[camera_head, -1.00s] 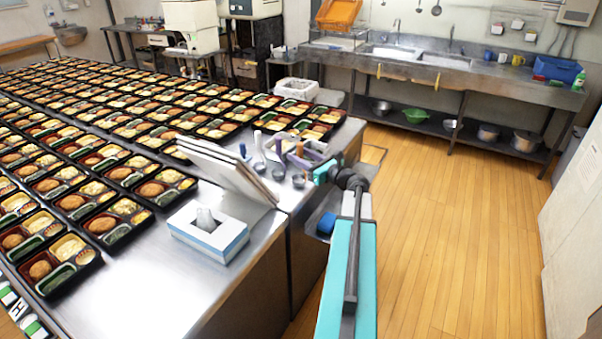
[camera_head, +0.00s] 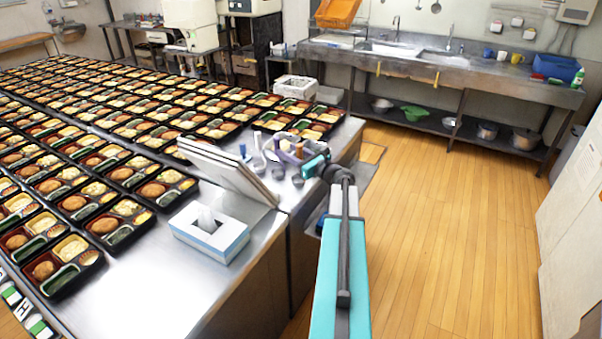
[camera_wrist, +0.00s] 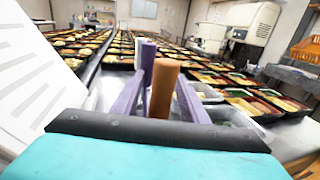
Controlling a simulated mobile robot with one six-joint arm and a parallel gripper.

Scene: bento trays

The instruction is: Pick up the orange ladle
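An orange-brown upright handle, which looks like the orange ladle's (camera_wrist: 164,88), stands in the middle of the wrist view. My gripper (camera_wrist: 160,95) has its purple fingers on either side of this handle. Whether they touch it is not clear. A blue-purple upright piece shows just behind the handle. In the head view my gripper (camera_head: 290,152) is over the right end of the steel counter (camera_head: 150,290), among small utensils and cups. The ladle's bowl cannot be made out.
Small metal cups (camera_head: 278,172) stand close to my gripper. Leaning white panels (camera_head: 225,170) and a tissue box (camera_head: 210,232) are to its left. Rows of bento trays (camera_head: 103,224) fill the counter. The wooden floor (camera_head: 440,230) to the right is clear.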

